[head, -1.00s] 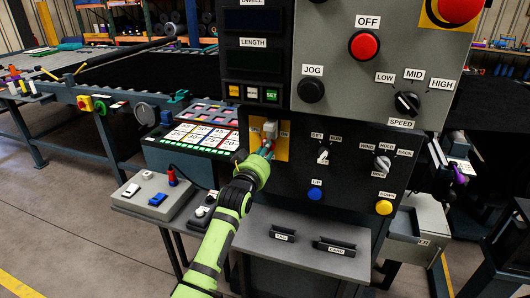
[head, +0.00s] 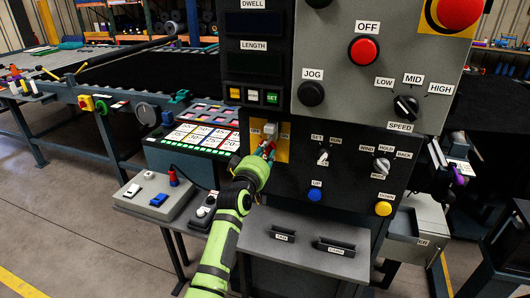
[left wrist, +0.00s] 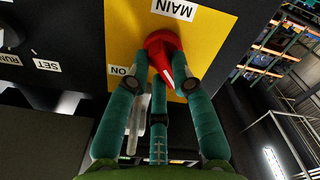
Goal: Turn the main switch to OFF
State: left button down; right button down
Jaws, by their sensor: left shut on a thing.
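The main switch is a red knob (left wrist: 163,50) with a white mark on a yellow plate (left wrist: 210,32). In the left wrist view, MAIN and ON labels read upside down; the mark points down and slightly right, away from ON. In the head view the plate (head: 284,152) is on the dark panel, with a small label at each side. My left gripper (head: 266,150) is at the knob, its teal fingers closed on it; it also shows in the left wrist view (left wrist: 167,72). The fingers hide part of the knob. My right gripper is out of view.
A grey block (head: 270,130) sits just above my fingers. The OFF button (head: 364,50), JOG knob (head: 311,93), selector switches (head: 322,157) and blue button (head: 315,194) are to the right.

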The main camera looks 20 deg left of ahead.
pick_arm(q)
jog(key=shift+n, duration=0.5)
jog(key=c, duration=1.3)
grip_release()
jog(key=shift+c, duration=0.2)
jog(key=s, duration=1.2)
jog(key=shift+a, duration=0.25)
